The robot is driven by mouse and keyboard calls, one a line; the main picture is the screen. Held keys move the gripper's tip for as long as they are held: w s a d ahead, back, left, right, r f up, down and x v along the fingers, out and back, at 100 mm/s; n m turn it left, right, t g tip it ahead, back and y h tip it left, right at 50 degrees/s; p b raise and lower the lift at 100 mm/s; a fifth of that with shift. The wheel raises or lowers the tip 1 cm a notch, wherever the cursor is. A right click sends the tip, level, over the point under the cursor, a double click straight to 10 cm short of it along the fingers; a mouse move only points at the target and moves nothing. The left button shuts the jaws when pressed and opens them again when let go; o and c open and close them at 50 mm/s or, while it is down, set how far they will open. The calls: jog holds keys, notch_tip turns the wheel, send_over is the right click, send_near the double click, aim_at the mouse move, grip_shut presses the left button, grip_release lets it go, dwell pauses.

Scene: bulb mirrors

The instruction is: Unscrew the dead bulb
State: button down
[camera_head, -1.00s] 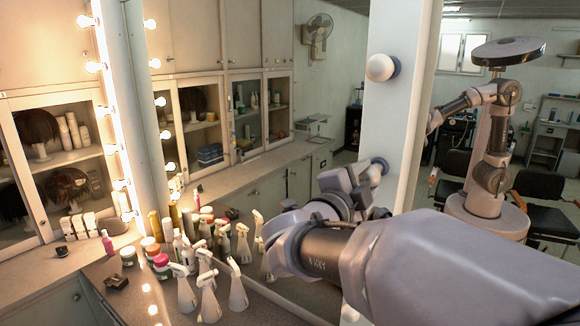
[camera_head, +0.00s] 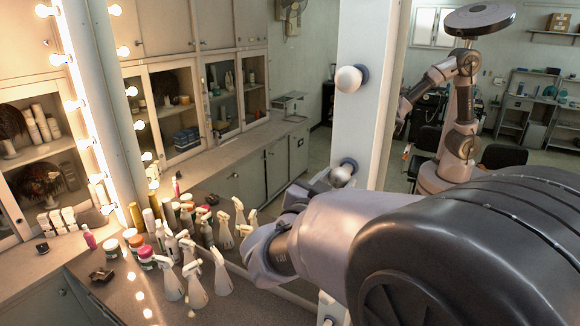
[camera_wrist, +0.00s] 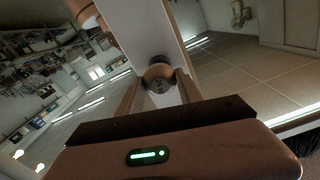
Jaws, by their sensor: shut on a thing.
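A grey, unlit bulb (camera_wrist: 158,77) sits between the two fingers of my gripper (camera_wrist: 158,84) in the wrist view, against a pale post (camera_wrist: 145,30). My gripper is shut on it. A dark ring shows around its base; the threads are hidden. In the head view, the grey bulb (camera_head: 342,175) is low on the white post (camera_head: 360,125), next to my wrist, and my gripper is mostly hidden behind my arm. A whiter bulb (camera_head: 349,79) with a blue collar is higher on the same post.
Spray bottles (camera_head: 197,285) and jars (camera_head: 146,256) crowd the counter (camera_head: 120,300) left of my arm. Lit bulbs (camera_head: 75,104) line the left mirror frame. A mirror right of the post shows my reflected arm (camera_head: 460,120). Part of another bulb (camera_head: 325,321) shows at the bottom.

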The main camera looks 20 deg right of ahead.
jog(key=shift+r+n+p, duration=0.15)
jog(key=shift+n+p, duration=0.15)
jog(key=shift+n, duration=0.5)
jog(key=shift+a, duration=0.1)
jog(key=shift+b+v, duration=0.45)
jog(key=shift+v, duration=0.4)
jog(key=b+v, duration=0.2)
jog(key=v, duration=0.4)
jog(key=shift+s, duration=0.2)
jog(key=shift+a+f, duration=0.15)
jog(key=shift+f, duration=0.05)
